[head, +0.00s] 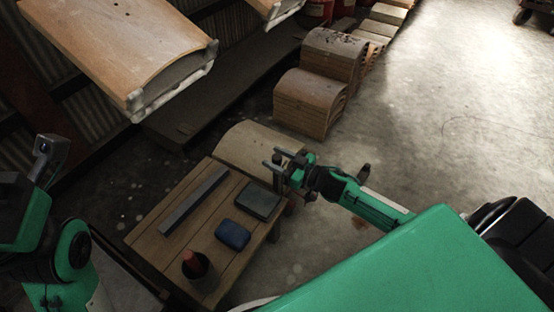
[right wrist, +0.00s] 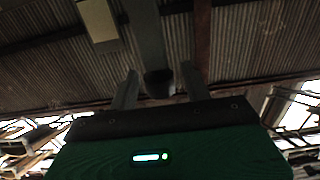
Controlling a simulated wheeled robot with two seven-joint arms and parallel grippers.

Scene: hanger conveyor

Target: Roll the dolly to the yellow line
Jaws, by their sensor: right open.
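A low dark wheeled thing, perhaps the dolly (head: 536,13), is cut off at the top right corner of the head view. I see no yellow line in either view. My right gripper (head: 272,168) is open and empty, above the right far edge of a low wooden table and far from the wheeled thing.
The wooden table (head: 150,240) holds a grey bar (head: 194,202), a dark flat box (head: 258,200), a blue pouch (head: 233,234) and a dark cup (head: 199,268). Curved wooden stacks (head: 309,102) stand behind. A curved panel (head: 120,45) hangs upper left. The concrete floor at right is mostly clear.

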